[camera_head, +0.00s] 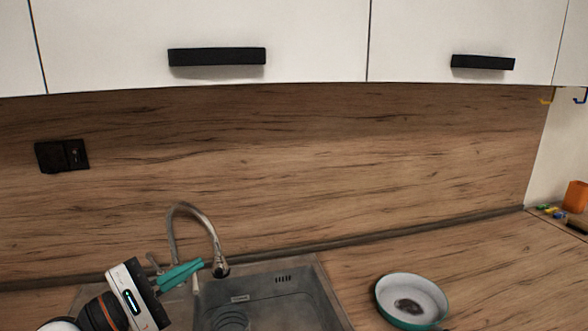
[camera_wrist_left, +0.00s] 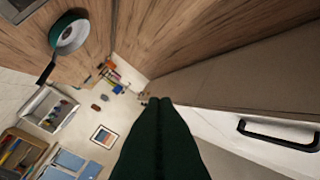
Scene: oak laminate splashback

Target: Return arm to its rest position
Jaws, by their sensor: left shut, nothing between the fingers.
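My left gripper (camera_head: 182,274) shows at the lower left in the head view, with teal fingers on a white and black wrist. Its fingers are closed together and empty, in front of the faucet (camera_head: 190,225) at the left part of the sink. In the left wrist view the shut dark green fingers (camera_wrist_left: 160,104) fill the lower middle with nothing between them. My right gripper is not in view.
A metal sink (camera_head: 270,297) is set in the wood counter (camera_head: 500,260). A pan (camera_head: 408,300) stands right of it. White cupboards (camera_head: 200,25) hang above. An orange container (camera_head: 575,197) is at the far right. The counter around the pan is clear.

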